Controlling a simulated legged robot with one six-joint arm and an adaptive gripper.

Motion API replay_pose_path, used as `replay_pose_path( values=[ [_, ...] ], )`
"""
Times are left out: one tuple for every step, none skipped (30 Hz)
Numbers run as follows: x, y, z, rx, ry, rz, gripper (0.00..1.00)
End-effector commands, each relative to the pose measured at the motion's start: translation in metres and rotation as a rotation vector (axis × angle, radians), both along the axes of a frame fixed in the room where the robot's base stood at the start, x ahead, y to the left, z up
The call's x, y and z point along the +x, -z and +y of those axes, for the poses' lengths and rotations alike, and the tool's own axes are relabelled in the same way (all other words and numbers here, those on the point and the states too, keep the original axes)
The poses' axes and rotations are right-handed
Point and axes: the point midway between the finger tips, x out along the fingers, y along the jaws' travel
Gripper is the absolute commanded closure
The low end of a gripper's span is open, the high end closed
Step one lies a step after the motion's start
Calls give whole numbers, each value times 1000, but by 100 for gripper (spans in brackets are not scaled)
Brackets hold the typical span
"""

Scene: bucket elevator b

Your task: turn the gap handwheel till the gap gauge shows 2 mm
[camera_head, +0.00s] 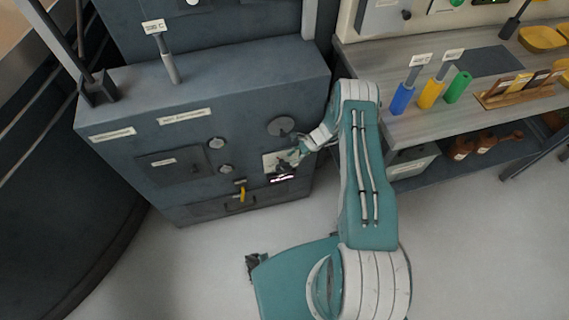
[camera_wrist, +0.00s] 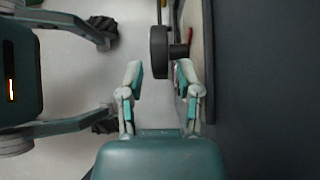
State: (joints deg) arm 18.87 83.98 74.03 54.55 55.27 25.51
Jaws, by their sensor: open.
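My gripper (camera_head: 289,160) is at the front of the grey cabinet, by a pale panel (camera_head: 269,158). In the wrist view my gripper (camera_wrist: 158,72) is open and empty. A dark wheel (camera_wrist: 158,52), which looks like the gap handwheel, shows edge-on just beyond and between the fingertips, on a short shaft from the panel. The right finger is close to the panel face. I see no clear contact with the wheel. In the head view my gripper covers much of this spot. A small red mark (camera_wrist: 189,35) shows by the panel; I cannot read any gauge value.
The cabinet (camera_head: 130,150) also carries a dark round disc (camera_head: 281,126), small knobs and a yellow-handled part (camera_head: 242,190). To the right is a workbench (camera_head: 400,127) with blue, yellow and green handled items and a wooden rack (camera_head: 520,91). The floor in front is clear.

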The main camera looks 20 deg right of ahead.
Motion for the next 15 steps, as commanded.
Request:
replay_pose_path(
  values=[
    [-1, 8, 8, 1, -2, 2, 55],
    [-1, 12, 12, 1, -2, 2, 55],
    [-1, 16, 17, 1, -3, 1, 55],
    [-1, 20, 20, 1, -3, 1, 55],
    [-1, 23, 23, 0, -2, 1, 55],
    [0, 27, 26, 0, -1, 0, 55],
    [0, 29, 29, 0, -1, 0, 55],
    [-1, 32, 31, 0, -2, 1, 55],
    [0, 34, 34, 0, -1, 0, 55],
    [0, 35, 35, 0, -1, -1, 55],
    [0, 36, 36, 0, -1, -1, 55],
    [0, 37, 37, 0, 0, -1, 55],
    [0, 37, 37, 0, 0, -1, 55],
    [0, 37, 37, 0, 0, -1, 55],
    [0, 37, 37, 0, 0, -1, 55]
  ],
)
